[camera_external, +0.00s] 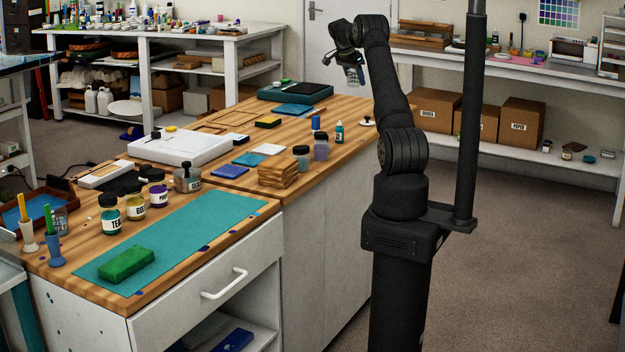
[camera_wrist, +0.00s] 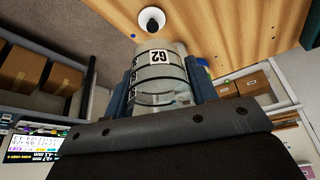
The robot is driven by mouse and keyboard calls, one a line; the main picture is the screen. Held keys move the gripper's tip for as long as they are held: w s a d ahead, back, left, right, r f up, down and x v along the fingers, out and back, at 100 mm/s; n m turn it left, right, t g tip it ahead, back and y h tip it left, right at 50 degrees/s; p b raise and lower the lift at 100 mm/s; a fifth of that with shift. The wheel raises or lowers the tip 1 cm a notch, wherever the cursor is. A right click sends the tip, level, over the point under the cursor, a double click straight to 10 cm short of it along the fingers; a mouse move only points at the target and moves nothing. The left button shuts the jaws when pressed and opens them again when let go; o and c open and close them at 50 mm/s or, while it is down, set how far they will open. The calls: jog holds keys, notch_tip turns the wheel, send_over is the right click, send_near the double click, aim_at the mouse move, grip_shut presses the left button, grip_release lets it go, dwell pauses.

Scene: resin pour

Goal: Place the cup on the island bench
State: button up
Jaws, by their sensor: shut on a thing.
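The island bench (camera_external: 222,115) has a wooden top, also in the wrist view (camera_wrist: 215,28). The cup is apart from the bench top. Its lower part is partly hidden by my gripper in the wrist view.
A white round piece with a dark knob (camera_external: 367,122) lies near the bench's right edge. A teal bottle (camera_external: 339,132), jars and wooden blocks (camera_external: 278,175) stand nearby. A dark teal tray (camera_external: 295,91) lies at the far end. Bare wood shows between them.

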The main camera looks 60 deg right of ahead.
jog(key=w+a+n+t, duration=0.3)
jog(key=w+a+n, duration=0.5)
jog(key=w+a, duration=1.55)
jog(key=w+a+n+t, duration=0.1)
jog(key=w+a+n, duration=0.25)
jog(key=a, duration=0.75)
jog(key=w+a+n+t+y, duration=0.15)
jog(key=w+a, duration=0.35)
jog(key=a, duration=0.6)
jog(key=w+a+n, duration=0.3)
jog(key=w+a, duration=0.2)
jog(key=a, duration=0.6)
jog(key=a+n+y, duration=0.2)
jog(key=a+n, duration=0.2)
jog(key=a, duration=1.5)
jog(key=n+y, duration=0.4)
jog(key=n, duration=0.8)
send_over(85, 250)
jog(key=s+d, duration=0.1)
jog(key=shift+g, duration=0.25)
notch_tip(85, 250, down, 16)
jog(key=shift+s+r, duration=0.1)
jog(key=shift+r, duration=0.05)
